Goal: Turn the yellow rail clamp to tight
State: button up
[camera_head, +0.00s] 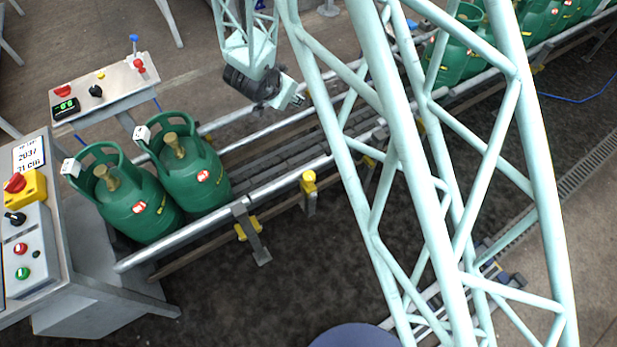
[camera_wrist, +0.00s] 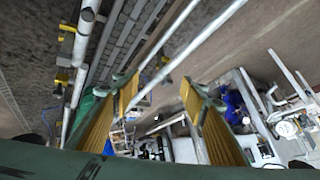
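Several yellow clamp parts sit along the near guide rail of the conveyor. One yellow clamp knob (camera_head: 308,182) stands upright on the rail in the middle of the head view. A yellow piece (camera_head: 247,228) is on a bracket lower left. I cannot tell which is the task's clamp or how tight it is. My gripper (camera_head: 293,101) hangs above the far side of the conveyor, apart from these parts. In the wrist view its two yellow-padded fingers (camera_wrist: 160,84) are spread with nothing between them. Small yellow parts (camera_wrist: 67,28) show at the left there.
Two green gas cylinders (camera_head: 138,208) stand at the conveyor's left end. A control box (camera_head: 25,243) with buttons is at far left, and a panel (camera_head: 105,88) behind. More cylinders (camera_head: 455,58) stand at upper right. My pale lattice arm hides part of the conveyor.

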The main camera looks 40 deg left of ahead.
jog(key=s+d+f+m+t+h+b, duration=0.1)
jog(key=s+d+f+t+h+b, duration=0.15)
jog(key=s+f, duration=0.95)
jog(key=t+h+b, duration=0.3)
jog(key=b, duration=0.1)
send_near(308, 176)
jog(key=d+v, duration=0.1)
jog(key=v, duration=0.2)
jog(key=shift+s+a+m, duration=0.25)
jog(key=shift+a+m, duration=0.05)
jog(key=shift+w+y, duration=0.1)
jog(key=shift+y, duration=0.15)
jog(key=shift+b+x, duration=1.4)
jog(key=shift+x, duration=5.45)
jog(key=shift+r, duration=0.1)
jog(key=shift+c, duration=0.3)
jog(key=c, duration=0.8)
